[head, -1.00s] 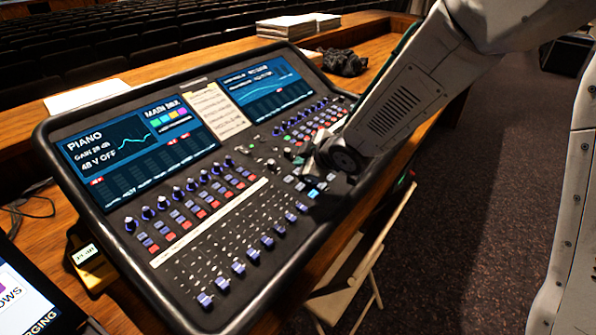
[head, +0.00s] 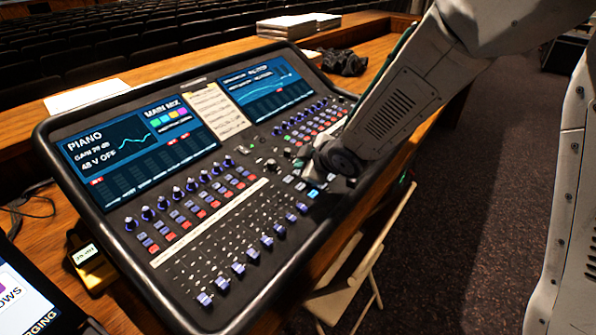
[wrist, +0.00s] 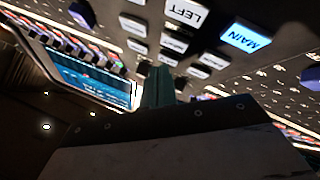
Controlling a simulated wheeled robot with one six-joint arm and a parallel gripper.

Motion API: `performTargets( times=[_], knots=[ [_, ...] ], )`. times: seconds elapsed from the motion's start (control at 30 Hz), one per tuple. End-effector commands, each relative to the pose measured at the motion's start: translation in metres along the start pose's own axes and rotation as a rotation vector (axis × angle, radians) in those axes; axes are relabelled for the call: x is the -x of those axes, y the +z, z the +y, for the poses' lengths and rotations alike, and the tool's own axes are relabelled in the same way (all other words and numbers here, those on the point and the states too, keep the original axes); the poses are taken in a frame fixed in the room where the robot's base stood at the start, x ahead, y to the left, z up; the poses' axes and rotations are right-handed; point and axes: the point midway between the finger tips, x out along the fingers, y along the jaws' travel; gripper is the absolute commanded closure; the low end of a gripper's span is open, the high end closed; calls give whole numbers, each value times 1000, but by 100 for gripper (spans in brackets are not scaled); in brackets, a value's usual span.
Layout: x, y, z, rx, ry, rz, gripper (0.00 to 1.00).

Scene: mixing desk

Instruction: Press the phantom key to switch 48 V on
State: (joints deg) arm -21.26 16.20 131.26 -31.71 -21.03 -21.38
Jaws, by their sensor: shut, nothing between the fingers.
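The mixing desk (head: 240,180) has a left screen (head: 140,145) reading PIANO, a gain line and 48 V OFF. My gripper (head: 306,168) is low over the keys at the right of the desk, near its front edge. In the wrist view my shut, empty teal fingers (wrist: 160,78) point at a group of white keys. A LEFT key (wrist: 186,12) and a lit blue MAIN key (wrist: 245,38) are legible there. I cannot tell which key is the phantom key, nor whether the fingertips touch one; the gripper body hides some keys.
A right screen (head: 258,88) and a paper note (head: 215,110) are at the back of the desk. Rows of knobs, coloured buttons and faders fill the front left. A yellow box (head: 95,272) is at left. A folding chair (head: 345,295) stands before the desk.

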Motion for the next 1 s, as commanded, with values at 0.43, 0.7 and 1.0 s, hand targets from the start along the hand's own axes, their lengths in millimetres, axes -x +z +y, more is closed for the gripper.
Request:
performTargets(
  times=[0.43, 0.7, 1.0],
  knots=[
    [-1, 0, -1, 0, 0, 1, 100],
    [-3, 2, -2, 1, 0, 1, 100],
    [-5, 3, -3, 1, 0, 1, 100]
  ],
)
